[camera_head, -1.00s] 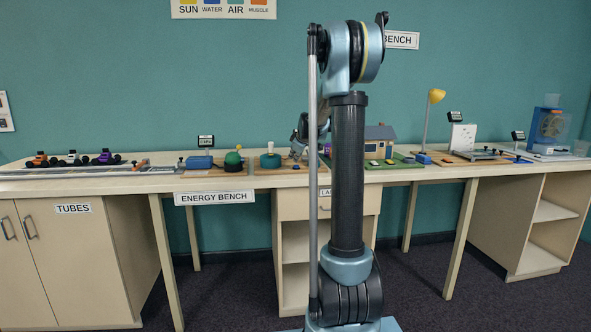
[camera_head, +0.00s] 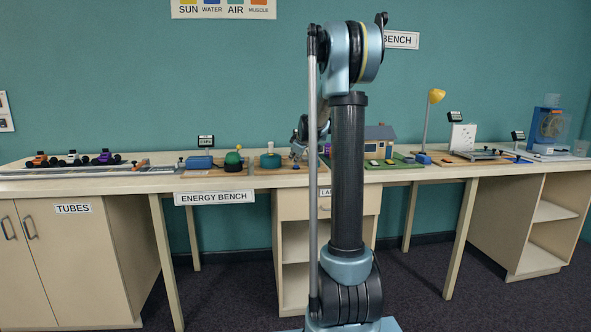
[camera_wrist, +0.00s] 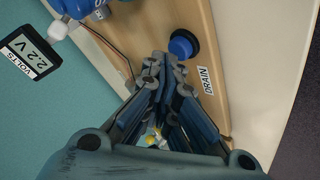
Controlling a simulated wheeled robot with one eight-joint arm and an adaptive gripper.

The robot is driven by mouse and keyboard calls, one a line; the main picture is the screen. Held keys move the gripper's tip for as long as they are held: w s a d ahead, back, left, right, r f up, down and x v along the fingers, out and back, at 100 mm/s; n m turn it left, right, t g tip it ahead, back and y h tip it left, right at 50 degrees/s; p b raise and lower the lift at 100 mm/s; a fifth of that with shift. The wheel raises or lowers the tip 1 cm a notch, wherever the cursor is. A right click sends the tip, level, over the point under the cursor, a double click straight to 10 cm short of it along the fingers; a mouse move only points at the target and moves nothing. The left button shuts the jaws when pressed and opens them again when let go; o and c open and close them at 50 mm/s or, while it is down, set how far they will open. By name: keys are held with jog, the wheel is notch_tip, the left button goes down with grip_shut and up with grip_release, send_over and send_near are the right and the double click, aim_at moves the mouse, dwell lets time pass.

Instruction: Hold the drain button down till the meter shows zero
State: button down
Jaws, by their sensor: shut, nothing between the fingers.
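In the wrist view a blue round button (camera_wrist: 182,45) in a dark ring sits on the wooden board, beside a white label reading DRAIN (camera_wrist: 207,81). A meter (camera_wrist: 30,58) labelled VOLTS at the left edge of that view reads 2.2 V. My gripper (camera_wrist: 165,62) is shut and empty, its tips close to the button's left and lower side in the picture. I cannot tell whether the tips touch it.
In the head view, a green-domed device (camera_head: 233,161), a green cylinder (camera_head: 270,161) and a model house (camera_head: 378,140) stand on the energy bench. Toy cars (camera_head: 73,159) are at left.

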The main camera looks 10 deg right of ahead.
aim_at(295, 166)
jog(key=shift+f, duration=0.5)
dwell(0.7)
jog(key=shift+r, duration=0.15)
dwell(2.4)
jog(key=shift+r, duration=0.75)
jog(key=shift+r, duration=2.5)
jog(key=s+f+m+g, duration=0.2)
jog(key=s+f+m, duration=0.15)
jog(key=s, duration=1.05)
jog(key=s+f+m+g+h, duration=0.15)
jog(key=s+f, duration=0.35)
jog(key=s, duration=0.9)
jog(key=s+f+m+g, duration=0.1)
jog(key=s+f+m, duration=0.25)
jog(key=s, duration=1.15)
jog(key=s+f+m+g, duration=0.2)
jog(key=s+f, duration=0.8)
jog(key=s, duration=0.3)
jog(key=shift+s+d+f+m, duration=0.15)
jog(key=shift+d+f+m, duration=0.2)
